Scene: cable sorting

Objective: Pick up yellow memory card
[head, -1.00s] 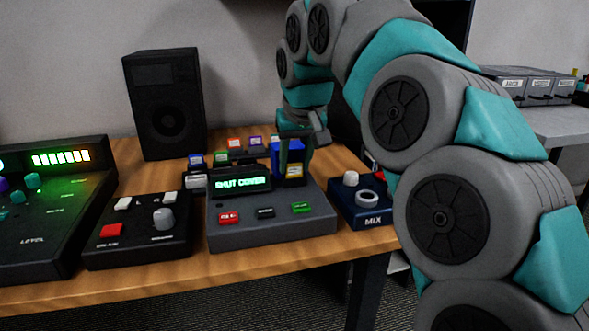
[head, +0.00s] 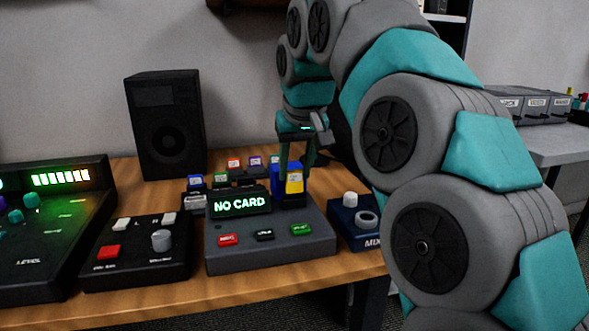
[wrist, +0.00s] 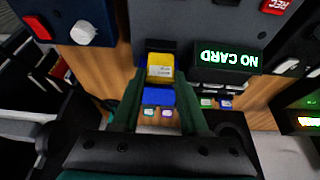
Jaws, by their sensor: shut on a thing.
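The yellow memory card (head: 294,180), with a pale label, is upright above the right part of the grey recorder (head: 270,249). My gripper (head: 296,168) is shut on it, one finger on each side. In the wrist view the yellow card (wrist: 160,68) shows between the fingertips, with a blue piece (wrist: 158,97) beside it. This blue piece stands upright at the recorder's slot and looks like an open cover. The recorder's screen (head: 240,204) reads NO CARD. Whether the card's lower edge is clear of the slot is hard to tell.
Several coloured cards, among them a red one (head: 234,163) and a blue one (head: 195,181), stand behind the recorder. A black control box (head: 137,254) is on its left and a dark blue MIX box (head: 350,226) on its right. A black speaker (head: 165,125) stands at the back.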

